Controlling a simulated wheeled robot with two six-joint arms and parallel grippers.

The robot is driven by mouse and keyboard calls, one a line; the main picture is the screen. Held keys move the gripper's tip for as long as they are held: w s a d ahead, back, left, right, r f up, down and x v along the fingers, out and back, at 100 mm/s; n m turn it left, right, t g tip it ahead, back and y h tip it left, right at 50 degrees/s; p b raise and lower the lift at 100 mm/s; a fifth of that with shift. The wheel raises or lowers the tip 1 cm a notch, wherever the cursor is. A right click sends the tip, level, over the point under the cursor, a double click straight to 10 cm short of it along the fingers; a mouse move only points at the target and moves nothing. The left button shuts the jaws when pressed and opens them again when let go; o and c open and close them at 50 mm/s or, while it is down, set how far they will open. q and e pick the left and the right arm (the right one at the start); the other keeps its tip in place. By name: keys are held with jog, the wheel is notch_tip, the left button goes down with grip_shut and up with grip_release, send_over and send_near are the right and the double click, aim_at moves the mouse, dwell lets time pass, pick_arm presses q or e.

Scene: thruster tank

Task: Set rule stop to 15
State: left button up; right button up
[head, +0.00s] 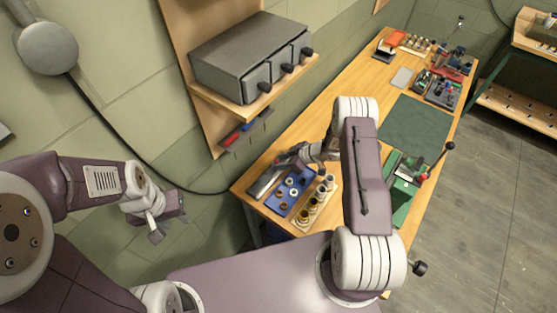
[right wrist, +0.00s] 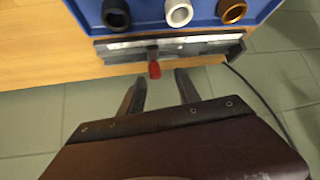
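The rule (right wrist: 120,46) is a long metal bar in a dark frame, beside the blue tray at the bench edge. It also shows in the head view (head: 264,183), partly hidden by my right gripper. Its stop (right wrist: 153,64) is a dark slider with a red tip, left of the bar's middle. The scale marks are too small to read. My right gripper (right wrist: 159,82) is open and empty, its fingertips just short of the red tip, which lies between their lines. My left gripper (head: 167,222) is off the bench, low at the left, empty with fingers apart.
The blue tray (head: 282,207) with several rings lies beside the rule. A wooden block (head: 309,217) with several round parts stands right of it. A green machine (head: 400,195) and a green mat (head: 411,126) are farther right.

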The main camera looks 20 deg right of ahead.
jog(key=shift+w+a+f, duration=0.15)
jog(key=shift+w+f, duration=0.4)
jog(key=shift+w+a+f, duration=0.15)
jog(key=shift+w+f, duration=0.35)
jog(key=shift+w, duration=0.05)
jog(key=shift+s+r, duration=0.4)
jog(key=shift+s, duration=0.25)
jog(key=c, duration=0.5)
jog(key=shift+w, duration=0.1)
grip_shut()
jog(key=shift+w+f, duration=0.1)
jog(key=shift+f, duration=0.05)
pick_arm(q)
jog(key=shift+w+d+r, duration=0.15)
jog(key=shift+d+r, duration=0.05)
jog(key=shift+d, duration=0.15)
jog(key=shift+f, duration=0.1)
